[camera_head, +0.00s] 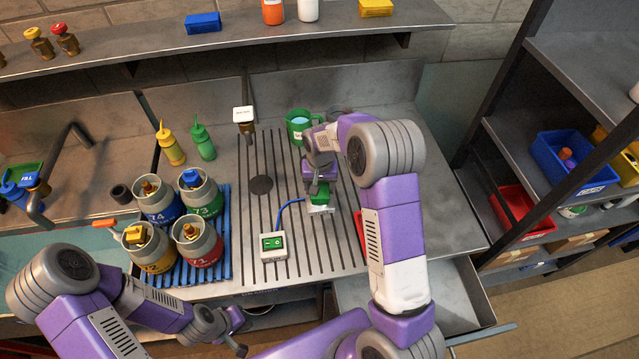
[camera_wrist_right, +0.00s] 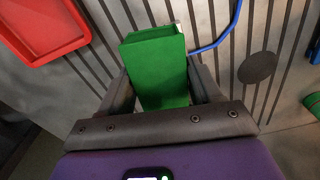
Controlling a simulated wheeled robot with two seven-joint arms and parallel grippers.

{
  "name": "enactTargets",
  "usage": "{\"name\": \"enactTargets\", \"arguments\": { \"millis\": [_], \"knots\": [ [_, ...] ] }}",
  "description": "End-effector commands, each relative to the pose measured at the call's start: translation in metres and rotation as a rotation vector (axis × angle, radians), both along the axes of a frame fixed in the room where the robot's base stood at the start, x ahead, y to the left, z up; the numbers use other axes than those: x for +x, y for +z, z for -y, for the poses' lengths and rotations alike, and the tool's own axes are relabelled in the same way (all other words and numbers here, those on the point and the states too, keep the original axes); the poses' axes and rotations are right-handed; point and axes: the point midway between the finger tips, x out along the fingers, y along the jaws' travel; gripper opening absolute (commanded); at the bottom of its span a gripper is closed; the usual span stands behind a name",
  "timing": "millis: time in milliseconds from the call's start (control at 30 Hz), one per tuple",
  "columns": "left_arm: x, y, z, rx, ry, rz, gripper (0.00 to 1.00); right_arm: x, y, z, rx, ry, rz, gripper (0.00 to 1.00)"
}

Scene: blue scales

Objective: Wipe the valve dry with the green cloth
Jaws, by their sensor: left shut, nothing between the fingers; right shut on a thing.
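My right gripper (camera_head: 319,186) is shut on a green block-like thing (camera_wrist_right: 160,70) above the grooved drainboard. In the head view the green thing (camera_head: 319,197) has a pale lower part; I cannot tell whether it is the cloth. Several grey cylinders with coloured bands stand at left. Their tops carry a blue valve (camera_head: 190,177), a yellow valve (camera_head: 134,235) and brass valves (camera_head: 149,187). Two more brass valves (camera_head: 40,44) stand on the upper shelf. I cannot tell which valve is meant. My left gripper (camera_head: 232,328) is shut and empty at the front, below the cylinders.
The cylinders stand on a blue slatted mat (camera_head: 222,258). A white box with a green button (camera_head: 273,247) has a blue cable running towards the green thing. Squeeze bottles (camera_head: 203,142), a green mug (camera_head: 298,124) and a red tray (camera_wrist_right: 40,28) are nearby. Shelving (camera_head: 585,85) stands right.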

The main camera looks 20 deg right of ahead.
Motion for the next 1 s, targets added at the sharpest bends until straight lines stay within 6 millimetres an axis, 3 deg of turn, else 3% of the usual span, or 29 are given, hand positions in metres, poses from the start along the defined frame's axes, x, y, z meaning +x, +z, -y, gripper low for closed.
{"name": "enactTargets", "arguments": {
  "millis": [333,767,1000],
  "knots": [
    [0.0,0.003,0.0,0.0,0.0,0.0,0.0,0.0,0.004,0.0,0.0,0.001,0.001,0.33],
    [0.0,0.017,0.0,0.0,0.0,0.0,0.0,0.0,0.025,0.0,0.001,0.001,0.001,0.33],
    [0.0,0.032,0.0,0.0,0.0,0.0,0.0,0.0,0.047,0.0,0.0,0.001,0.002,0.33]
  ]
}}
